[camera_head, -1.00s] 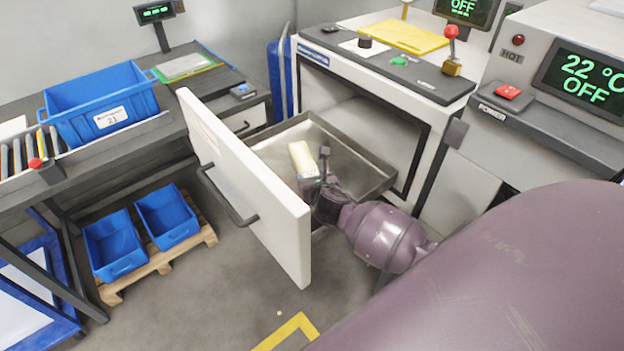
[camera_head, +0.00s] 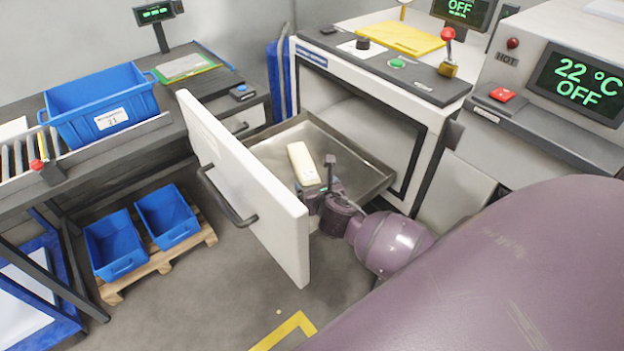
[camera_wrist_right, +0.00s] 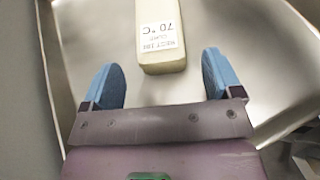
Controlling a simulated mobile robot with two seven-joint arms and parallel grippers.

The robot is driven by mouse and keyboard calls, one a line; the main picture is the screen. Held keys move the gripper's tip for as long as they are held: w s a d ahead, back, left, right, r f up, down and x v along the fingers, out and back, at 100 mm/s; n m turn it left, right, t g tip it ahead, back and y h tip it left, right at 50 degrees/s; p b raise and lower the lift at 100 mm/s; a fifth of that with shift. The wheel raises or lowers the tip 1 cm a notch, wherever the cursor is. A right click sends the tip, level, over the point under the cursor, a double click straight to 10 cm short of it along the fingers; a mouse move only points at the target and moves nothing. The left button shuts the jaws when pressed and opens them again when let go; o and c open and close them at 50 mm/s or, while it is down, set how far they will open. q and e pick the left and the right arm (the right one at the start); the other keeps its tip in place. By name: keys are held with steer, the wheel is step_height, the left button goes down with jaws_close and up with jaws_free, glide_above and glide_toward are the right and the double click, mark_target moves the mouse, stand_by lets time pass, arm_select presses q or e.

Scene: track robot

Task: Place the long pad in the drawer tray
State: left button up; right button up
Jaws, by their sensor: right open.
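The long pad (camera_head: 303,163) is a cream-coloured block lying in the metal drawer tray (camera_head: 352,163) of the pulled-out drawer. In the right wrist view the pad (camera_wrist_right: 161,50) lies flat on the tray floor (camera_wrist_right: 220,30) and carries a white label reading 70 °C. My right gripper (camera_head: 321,181) is at the near end of the pad in the head view. In the right wrist view my right gripper (camera_wrist_right: 165,82) shows its two blue fingers wide apart, with the pad's end just ahead of them and nothing held. My left gripper is not in view.
The tall white drawer front (camera_head: 240,185) with its dark handle (camera_head: 227,200) stands left of my right gripper. The open cabinet (camera_head: 375,120) is behind the tray. A blue bin (camera_head: 100,100) stands on the left bench, with two blue bins on a pallet (camera_head: 160,258) below.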

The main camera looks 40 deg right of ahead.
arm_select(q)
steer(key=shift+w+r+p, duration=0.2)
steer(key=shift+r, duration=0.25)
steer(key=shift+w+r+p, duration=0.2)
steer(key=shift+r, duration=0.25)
arm_select(e)
steer(key=v, duration=0.7)
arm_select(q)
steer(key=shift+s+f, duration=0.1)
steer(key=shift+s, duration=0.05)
